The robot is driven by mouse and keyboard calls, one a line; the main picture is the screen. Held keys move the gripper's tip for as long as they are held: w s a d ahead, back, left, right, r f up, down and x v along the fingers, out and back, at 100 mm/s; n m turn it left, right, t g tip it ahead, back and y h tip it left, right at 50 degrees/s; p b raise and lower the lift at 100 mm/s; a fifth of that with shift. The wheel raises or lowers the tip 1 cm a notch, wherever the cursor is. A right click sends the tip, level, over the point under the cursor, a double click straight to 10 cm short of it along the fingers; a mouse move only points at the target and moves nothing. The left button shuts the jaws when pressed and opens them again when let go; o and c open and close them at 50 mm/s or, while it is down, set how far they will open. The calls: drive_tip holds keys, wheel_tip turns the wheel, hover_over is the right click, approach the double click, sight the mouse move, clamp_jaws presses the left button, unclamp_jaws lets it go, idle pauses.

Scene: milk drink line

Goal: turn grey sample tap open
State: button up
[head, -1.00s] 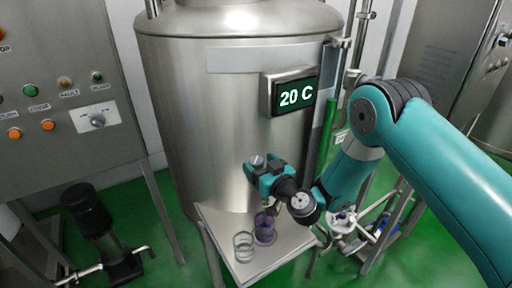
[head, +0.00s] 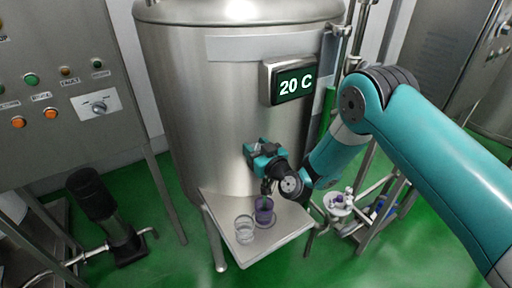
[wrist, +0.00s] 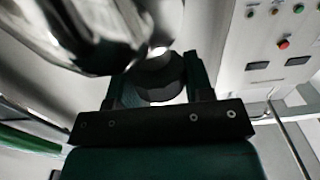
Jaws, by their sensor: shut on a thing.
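My gripper (head: 259,158) is at the front wall of the steel tank, above a small shelf. In the wrist view its two fingers (wrist: 157,72) are on either side of a dark grey round part (wrist: 160,86), which I take to be the grey sample tap's handle. The gripper is shut on it. In the head view the gripper mostly hides the tap, and I cannot tell how far its handle is turned.
A purple cup (head: 264,216) stands on the shelf (head: 279,235) below the gripper, with a clear glass (head: 245,236) beside it. The tank (head: 190,100) carries a display (head: 294,86) reading 20 C. A control panel (head: 62,135) is at left and a pump (head: 97,207) below it.

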drive_tip(key=shift+f+n+g+y+b, duration=0.4)
drive_tip(key=shift+y+b, duration=0.1)
drive_tip(key=shift+b, duration=1.75)
drive_tip(key=shift+f+y+b, duration=0.1)
drive_tip(key=shift+y+b, duration=0.2)
drive_tip(key=shift+b, duration=0.75)
drive_tip(key=n+g+y+b, duration=0.2)
drive_tip(key=b, duration=0.7)
drive_tip(key=shift+n+g, duration=0.3)
drive_tip(key=n+g+y+b, duration=0.2)
drive_tip(key=g+b, duration=0.2)
drive_tip(key=b, duration=0.3)
drive_tip(key=shift+n+y, duration=0.4)
drive_tip(key=n+g+b, duration=0.1)
drive_tip(key=g+b, duration=0.1)
drive_tip(key=b, duration=0.1)
drive_tip(key=shift+r+n+y, duration=0.3)
drive_tip(key=shift+n+y, duration=0.1)
drive_tip(key=shift+r+n+g+b, duration=0.2)
drive_tip(key=shift+n+g+b, duration=0.35)
drive_tip(key=shift+g, duration=0.55)
drive_tip(key=shift+r+y, duration=0.1)
drive_tip(key=shift+y, duration=0.2)
drive_tip(key=o, duration=0.9)
drive_tip(key=shift+o, duration=0.2)
